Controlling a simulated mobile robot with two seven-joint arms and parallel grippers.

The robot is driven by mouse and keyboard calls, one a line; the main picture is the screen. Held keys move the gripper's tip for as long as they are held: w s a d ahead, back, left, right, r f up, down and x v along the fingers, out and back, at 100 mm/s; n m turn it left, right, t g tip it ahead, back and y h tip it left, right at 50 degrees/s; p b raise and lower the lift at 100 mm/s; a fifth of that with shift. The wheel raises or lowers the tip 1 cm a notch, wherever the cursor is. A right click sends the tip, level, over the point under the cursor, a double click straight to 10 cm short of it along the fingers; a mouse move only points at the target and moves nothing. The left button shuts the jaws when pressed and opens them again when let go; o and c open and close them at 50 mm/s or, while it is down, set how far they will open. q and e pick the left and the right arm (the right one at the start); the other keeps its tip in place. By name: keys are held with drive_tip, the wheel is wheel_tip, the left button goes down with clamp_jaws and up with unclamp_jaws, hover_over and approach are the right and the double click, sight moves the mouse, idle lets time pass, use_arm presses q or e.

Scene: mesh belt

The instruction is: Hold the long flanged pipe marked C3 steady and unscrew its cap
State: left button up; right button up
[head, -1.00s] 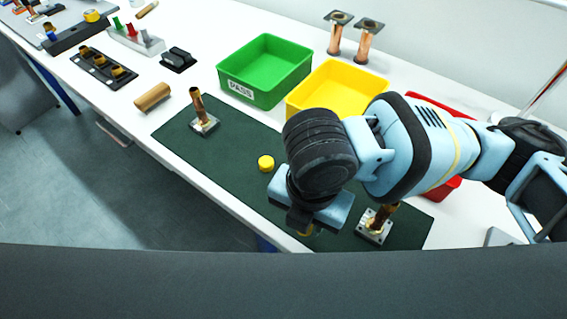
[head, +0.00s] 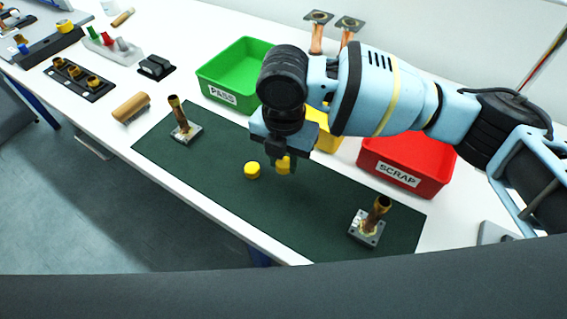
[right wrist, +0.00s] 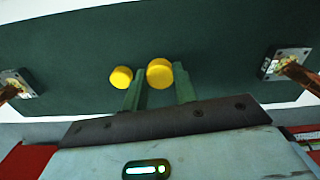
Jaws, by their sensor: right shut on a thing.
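Two flanged copper pipes stand upright on the dark green mat (head: 210,185), one at the left (head: 181,121) and one at the right (head: 371,222). Neither shows a cap on its top end, and I cannot read a C3 mark on either. My right gripper (head: 284,160) is shut on a yellow cap (head: 283,167), held above the mat between the pipes. The held cap also shows between the fingertips in the right wrist view (right wrist: 160,72). A second yellow cap (head: 252,170) lies loose on the mat just left of the gripper. My left gripper is out of view.
A green PASS bin (head: 222,95), a partly hidden yellow bin (head: 328,142) and a red SCRAP bin (head: 398,176) line the mat's back side. Two more flanged pipes stand behind them, flanges up (head: 318,17). A brown cylinder (head: 131,107) lies left of the mat.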

sight(284, 159)
drive_tip(key=shift+w, duration=0.35)
drive_tip(key=shift+f, duration=1.75)
drive_tip(key=shift+f, duration=0.2)
drive_tip(key=o, duration=1.1)
drive_tip(key=shift+r, duration=0.15)
wheel_tip(284, 159, up, 12)
drive_tip(key=shift+r, duration=0.1)
